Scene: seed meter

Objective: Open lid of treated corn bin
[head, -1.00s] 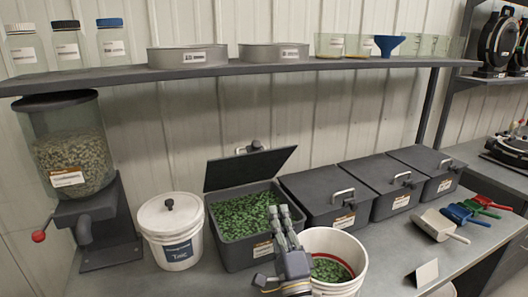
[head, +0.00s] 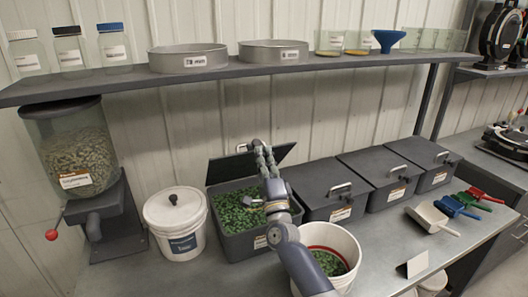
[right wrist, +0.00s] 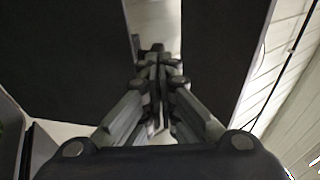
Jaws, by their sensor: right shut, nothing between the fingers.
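The treated corn bin (head: 231,240) is a dark grey box full of green seeds (head: 235,213), left of the closed bins. Its lid (head: 228,171) stands raised at the back, leaning up toward the wall. Part of its handle (head: 241,147) shows behind the lid's top edge. My right gripper (head: 260,148) is shut and empty, its fingertips up by the lid's top edge; I cannot tell whether they touch it. In the right wrist view the shut fingers (right wrist: 157,65) point between dark surfaces. My arm hides part of the bin's right side. My left gripper is not in view.
Several closed bins, the nearest (head: 322,197), stand to the right. A lidded white bucket (head: 180,246) stands left; an open white bucket (head: 340,245) with green seeds is in front. A shelf (head: 330,69) hangs above. Scoops (head: 431,218) lie on the bench at right.

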